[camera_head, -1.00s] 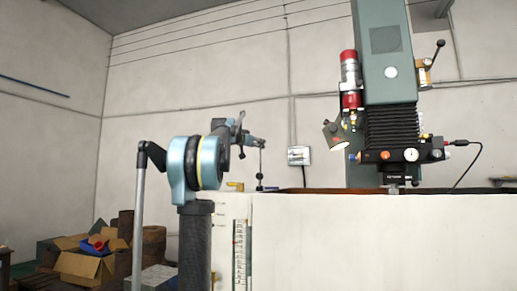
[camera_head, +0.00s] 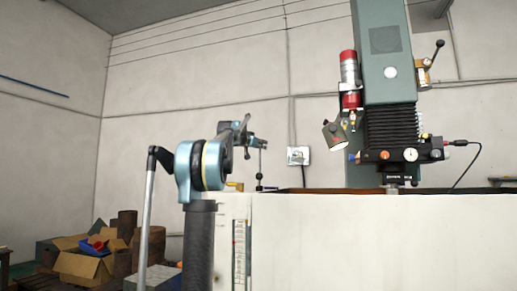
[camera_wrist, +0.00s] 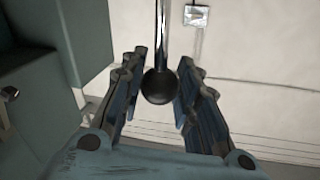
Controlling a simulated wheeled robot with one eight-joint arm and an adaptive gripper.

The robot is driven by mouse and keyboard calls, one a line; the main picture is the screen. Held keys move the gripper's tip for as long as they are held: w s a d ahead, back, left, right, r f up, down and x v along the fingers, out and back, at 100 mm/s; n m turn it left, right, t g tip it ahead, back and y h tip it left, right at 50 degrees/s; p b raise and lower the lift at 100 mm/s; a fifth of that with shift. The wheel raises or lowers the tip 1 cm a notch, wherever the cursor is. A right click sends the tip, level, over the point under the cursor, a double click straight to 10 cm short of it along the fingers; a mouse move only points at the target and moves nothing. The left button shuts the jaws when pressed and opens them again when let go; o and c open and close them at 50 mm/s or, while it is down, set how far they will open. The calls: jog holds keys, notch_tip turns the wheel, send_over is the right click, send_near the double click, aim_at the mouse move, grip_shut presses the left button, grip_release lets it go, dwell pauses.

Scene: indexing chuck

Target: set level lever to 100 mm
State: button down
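The level lever shows as a thin upright rod (camera_head: 260,168) at the left end of the white tank. In the wrist view it is a steel rod (camera_wrist: 160,30) ending in a black ball knob (camera_wrist: 159,86). My gripper (camera_wrist: 164,78) is open, with one finger on each side of the knob. Gaps show between the knob and both fingers; I cannot tell the depth. In the head view my gripper (camera_head: 262,144) is small and overlaps the knob. A vertical scale (camera_head: 239,255) is on the tank's front; its numbers are too small to read.
The white tank (camera_head: 380,240) fills the lower right. A machine head (camera_head: 390,125) on a green column (camera_head: 385,75) stands right of the lever, with a lamp (camera_head: 335,135) beside it. A wall box (camera_head: 298,156) is behind. Cardboard boxes (camera_head: 85,265) lie at lower left.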

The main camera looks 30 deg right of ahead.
notch_tip(320, 180, down, 6)
dwell(0.5)
jog(key=shift+w+a, duration=0.1)
jog(key=c, duration=1.2)
grip_release()
jog(key=v, duration=1.2)
